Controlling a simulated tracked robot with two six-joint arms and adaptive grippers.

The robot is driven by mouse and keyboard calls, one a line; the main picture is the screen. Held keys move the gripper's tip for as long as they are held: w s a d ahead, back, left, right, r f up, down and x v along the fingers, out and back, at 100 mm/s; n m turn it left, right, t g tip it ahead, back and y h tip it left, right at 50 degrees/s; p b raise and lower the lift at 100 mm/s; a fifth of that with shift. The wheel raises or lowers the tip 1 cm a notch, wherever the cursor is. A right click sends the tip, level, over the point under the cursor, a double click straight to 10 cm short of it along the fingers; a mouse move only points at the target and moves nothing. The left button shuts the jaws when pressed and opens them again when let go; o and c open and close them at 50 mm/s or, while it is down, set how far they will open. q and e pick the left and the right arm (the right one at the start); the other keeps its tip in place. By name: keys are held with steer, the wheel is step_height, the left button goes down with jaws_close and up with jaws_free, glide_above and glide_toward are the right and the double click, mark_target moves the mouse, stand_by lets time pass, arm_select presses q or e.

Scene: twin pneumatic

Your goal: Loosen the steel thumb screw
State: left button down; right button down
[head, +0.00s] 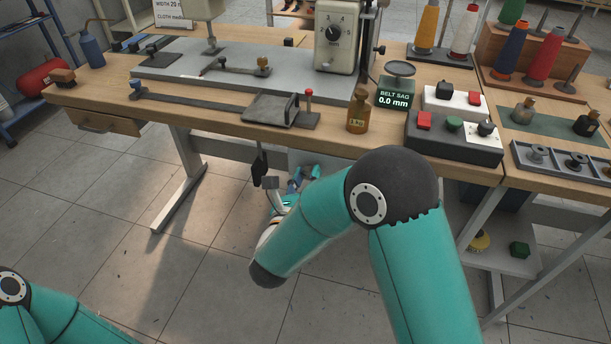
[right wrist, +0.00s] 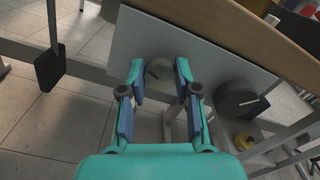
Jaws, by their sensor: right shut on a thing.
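The steel thumb screw (right wrist: 159,70) shows in the right wrist view as a round, pale grey head against a light grey panel under the table. In the head view my right gripper (head: 301,180) is partly hidden behind my own arm, below the table's front edge, and the screw cannot be made out there. Of my left arm only a link shows at the bottom left, and its gripper is out of view.
A dark hanging paddle (right wrist: 50,68) is left of the gripper. A dark round drum (right wrist: 238,100) is to the right. The wooden tabletop edge (right wrist: 225,32) is above. On the table, a display (head: 394,93) reads belt sag 0.0 mm beside a brass weight (head: 358,112).

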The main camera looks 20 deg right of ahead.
steer(key=shift+w+a, duration=0.1)
steer(key=c, duration=0.8)
jaws_free()
steer(key=v, duration=1.2)
steer(key=shift+f, duration=0.1)
